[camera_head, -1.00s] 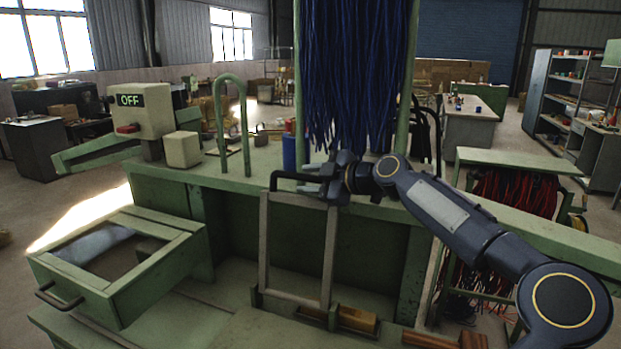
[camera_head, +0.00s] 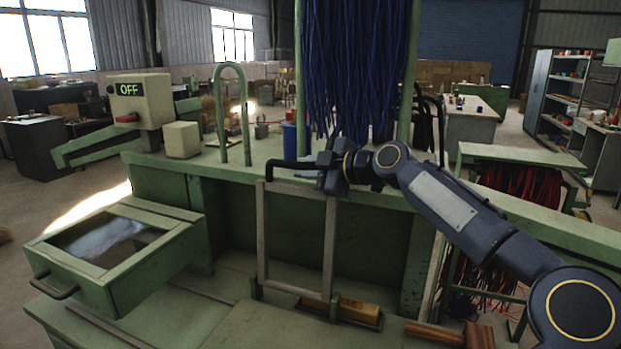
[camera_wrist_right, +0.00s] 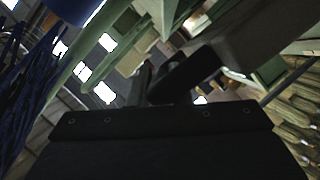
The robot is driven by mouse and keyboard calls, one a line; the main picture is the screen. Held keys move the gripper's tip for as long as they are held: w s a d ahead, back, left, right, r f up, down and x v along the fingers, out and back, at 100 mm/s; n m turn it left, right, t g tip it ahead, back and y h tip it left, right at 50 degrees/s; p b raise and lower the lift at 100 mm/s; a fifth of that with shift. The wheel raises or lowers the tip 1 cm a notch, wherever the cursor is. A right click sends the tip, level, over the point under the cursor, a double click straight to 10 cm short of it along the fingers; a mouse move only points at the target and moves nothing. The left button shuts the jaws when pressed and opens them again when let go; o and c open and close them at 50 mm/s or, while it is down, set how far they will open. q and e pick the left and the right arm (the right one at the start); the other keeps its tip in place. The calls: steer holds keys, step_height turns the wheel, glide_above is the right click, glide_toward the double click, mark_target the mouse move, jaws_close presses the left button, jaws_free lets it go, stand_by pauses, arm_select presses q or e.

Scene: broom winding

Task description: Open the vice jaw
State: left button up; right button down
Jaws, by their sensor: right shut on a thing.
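A black bent handle (camera_head: 288,164) runs along the top of a pale rectangular frame (camera_head: 262,235) at the front of the green bench. I cannot make out the vice jaw apart from this handle and frame. My right gripper (camera_head: 325,166) is at the right end of the handle, shut on it. My gripper and wrist hide that end. In the right wrist view, a dark bar (camera_wrist_right: 185,76) shows beyond the dark gripper body, but the contact is too dark to tell. My left gripper is not in view.
Blue broom fibres (camera_head: 355,70) hang between green posts behind my right wrist. A green hoop (camera_head: 231,72) and a switch box marked OFF (camera_head: 141,98) stand left. An open drawer (camera_head: 110,250) juts out at left. A wooden block (camera_head: 360,310) lies below the frame.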

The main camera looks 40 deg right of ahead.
steer(key=shift+a, duration=0.15)
steer(key=c, duration=1.4)
jaws_free()
steer(key=shift+o, duration=0.2)
steer(key=shift+r+p, duration=0.25)
steer(key=shift+p, duration=0.05)
steer(key=r+p, duration=0.2)
steer(key=r, duration=0.1)
steer(key=shift+s+r, duration=0.2)
steer(key=s+a+r+b, duration=0.2)
steer(key=s+a+r, duration=0.7)
steer(key=s, duration=0.1)
steer(key=shift+a, duration=0.15)
steer(key=shift+r, duration=0.1)
